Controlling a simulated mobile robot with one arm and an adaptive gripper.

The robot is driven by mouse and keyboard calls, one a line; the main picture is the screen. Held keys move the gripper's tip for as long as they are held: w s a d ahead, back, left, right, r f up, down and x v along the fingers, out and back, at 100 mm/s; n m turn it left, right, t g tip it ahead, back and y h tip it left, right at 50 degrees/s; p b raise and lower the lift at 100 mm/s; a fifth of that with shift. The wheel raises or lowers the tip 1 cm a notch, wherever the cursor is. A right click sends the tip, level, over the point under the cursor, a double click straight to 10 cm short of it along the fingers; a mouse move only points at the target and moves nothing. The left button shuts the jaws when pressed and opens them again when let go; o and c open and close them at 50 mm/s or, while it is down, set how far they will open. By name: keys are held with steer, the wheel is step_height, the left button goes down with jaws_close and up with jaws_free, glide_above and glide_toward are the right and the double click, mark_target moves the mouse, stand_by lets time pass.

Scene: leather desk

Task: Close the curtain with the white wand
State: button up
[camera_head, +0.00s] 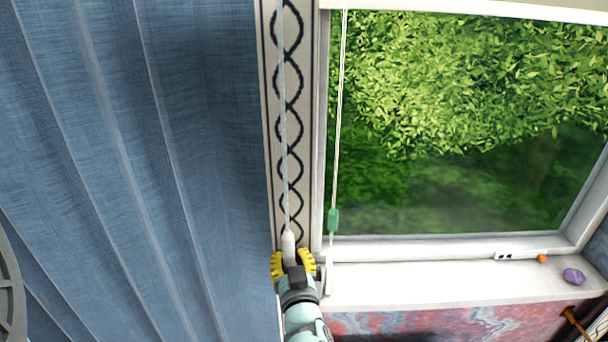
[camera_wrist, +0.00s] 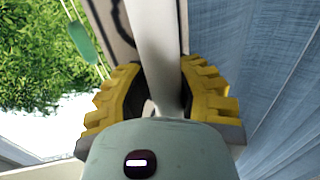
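The blue curtain (camera_head: 110,170) hangs in folds at the left, and its blue cloth also shows at the right of the wrist view (camera_wrist: 268,80). The white wand (camera_head: 284,140) runs down along the curtain's right edge to a thicker white handle (camera_head: 289,240). My gripper (camera_head: 291,257) is at this handle, low beside the window frame. In the wrist view, the handle (camera_wrist: 160,45) stands between the two yellow fingers (camera_wrist: 162,62), whose tips appear to press on both sides. The wand's lowest end is hidden by the gripper.
A patterned strip (camera_head: 290,120) is behind the wand. Right of it, a cord with a green piece (camera_head: 333,221) hangs before the window (camera_head: 450,130). The white sill (camera_head: 440,283) bears a purple object (camera_head: 573,276) and a small orange-tipped item (camera_head: 542,258).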

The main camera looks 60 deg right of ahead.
steer(key=o, duration=0.6)
steer(key=shift+c, duration=0.2)
steer(key=v, duration=1.2)
